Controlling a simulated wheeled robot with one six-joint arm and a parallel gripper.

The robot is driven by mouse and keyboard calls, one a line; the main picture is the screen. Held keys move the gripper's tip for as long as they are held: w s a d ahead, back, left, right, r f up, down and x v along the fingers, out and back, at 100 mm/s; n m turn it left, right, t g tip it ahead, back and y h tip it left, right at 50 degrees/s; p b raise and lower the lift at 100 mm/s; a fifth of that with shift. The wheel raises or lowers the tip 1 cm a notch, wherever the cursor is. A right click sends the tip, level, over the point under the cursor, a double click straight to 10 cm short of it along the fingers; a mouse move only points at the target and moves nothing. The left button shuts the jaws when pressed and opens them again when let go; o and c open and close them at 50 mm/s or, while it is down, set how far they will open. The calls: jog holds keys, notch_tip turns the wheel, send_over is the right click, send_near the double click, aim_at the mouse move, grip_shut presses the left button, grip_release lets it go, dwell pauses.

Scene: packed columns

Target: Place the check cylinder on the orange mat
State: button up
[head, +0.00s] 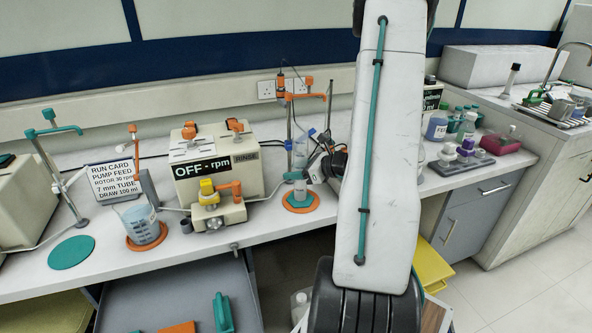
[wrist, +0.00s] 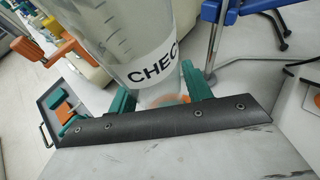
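In the wrist view the cylinder (wrist: 135,45) is close up, with graduation marks and a white band reading "CHEC". My gripper's teal fingers (wrist: 160,93) lie on both sides of its lower part and seem to touch it. I cannot tell whether the cylinder's foot rests on the mat.
A beaker of blue liquid (head: 139,222) stands on another orange mat (head: 148,244) left of the pump (head: 216,168). An orange-clamped stand (head: 288,110) rises close behind the cylinder. Bottles crowd the bench at right.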

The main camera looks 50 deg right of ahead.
jog(key=shift+o, duration=0.2)
jog(key=shift+r, duration=0.15)
jog(key=shift+s+d+r, duration=0.1)
jog(key=shift+s+r, duration=0.05)
jog(key=shift+s, duration=0.05)
jog(key=v, duration=1.1)
jog(key=shift+s, duration=0.3)
